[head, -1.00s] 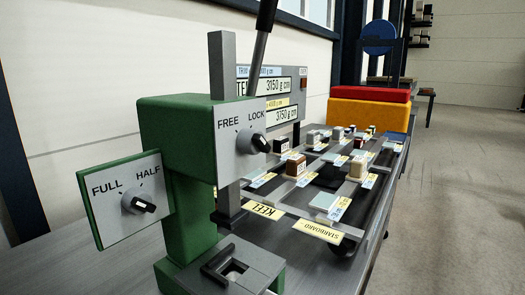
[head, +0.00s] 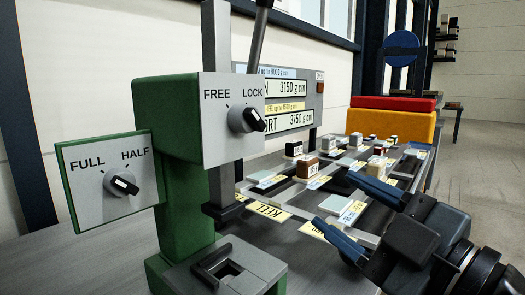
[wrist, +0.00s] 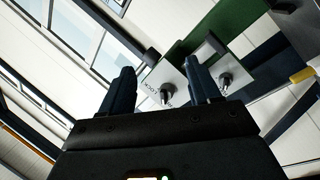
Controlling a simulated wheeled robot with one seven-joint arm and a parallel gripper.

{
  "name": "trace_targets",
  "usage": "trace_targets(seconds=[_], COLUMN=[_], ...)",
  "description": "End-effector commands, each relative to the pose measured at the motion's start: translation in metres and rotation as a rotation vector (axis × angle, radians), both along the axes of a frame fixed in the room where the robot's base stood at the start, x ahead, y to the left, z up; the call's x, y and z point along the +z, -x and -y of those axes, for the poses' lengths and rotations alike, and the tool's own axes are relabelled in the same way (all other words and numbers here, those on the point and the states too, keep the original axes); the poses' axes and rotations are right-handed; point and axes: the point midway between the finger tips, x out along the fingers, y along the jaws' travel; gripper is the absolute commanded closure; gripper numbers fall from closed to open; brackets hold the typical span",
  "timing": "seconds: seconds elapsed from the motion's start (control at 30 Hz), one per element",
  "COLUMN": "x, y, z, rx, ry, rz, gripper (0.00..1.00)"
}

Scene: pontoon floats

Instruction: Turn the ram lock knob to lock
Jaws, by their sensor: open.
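A second knob (head: 121,183), marked FULL and HALF, is on a lower left plate. A lever (head: 257,45) rises behind the lock plate. Trays with small labelled blocks (head: 307,167) lie behind my gripper. Red and yellow bins (head: 392,122) stand farther back. Open air lies before the plate.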

Motion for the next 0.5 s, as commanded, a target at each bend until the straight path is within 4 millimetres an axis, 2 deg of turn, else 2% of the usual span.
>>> trace_targets(seconds=[0.03, 0.2, 0.33, 0.5], x=[0.016, 0.059, 0.081, 0.095], y=[-0.002, 0.002, 0.009, 0.017], z=[-0.006, -0.025, -0.035, -0.042], rx=[0.032, 0.133, 0.19, 0.233], ry=[0.064, 0.299, 0.459, 0.591], rz=[0.059, 0.224, 0.33, 0.414], gripper=[0.38, 0.38, 0.38, 0.38])
